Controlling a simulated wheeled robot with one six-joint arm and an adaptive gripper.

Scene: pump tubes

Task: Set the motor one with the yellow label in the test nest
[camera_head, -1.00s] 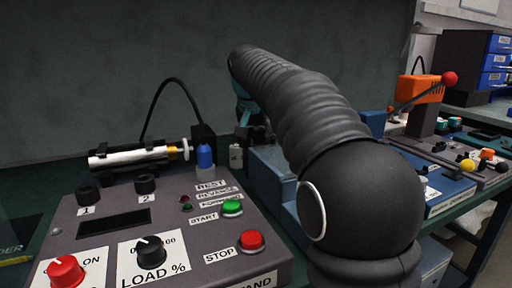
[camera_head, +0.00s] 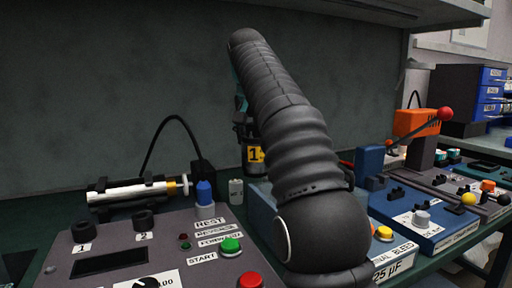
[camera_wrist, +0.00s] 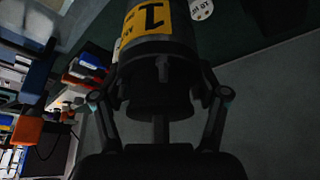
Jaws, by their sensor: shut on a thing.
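The motor with the yellow label (camera_head: 255,155) hangs upright beneath my gripper (camera_head: 243,124) in the head view, and the label reads 1. It also shows at the top of the wrist view (camera_wrist: 152,22), between the fingers of my gripper (camera_wrist: 160,98), which are shut on its dark end. The motor is in front of the back wall, just above and behind the blue-grey box (camera_head: 262,203). My arm hides much of that box. I cannot make out which part is the test nest.
A grey control panel (camera_head: 165,240) with knobs and buttons stands at front left, with a syringe-like cylinder (camera_head: 130,192) behind it. A small blue bottle (camera_head: 204,193) is close by. To the right stand a blue unit (camera_head: 435,232) and an orange lever press (camera_head: 415,122).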

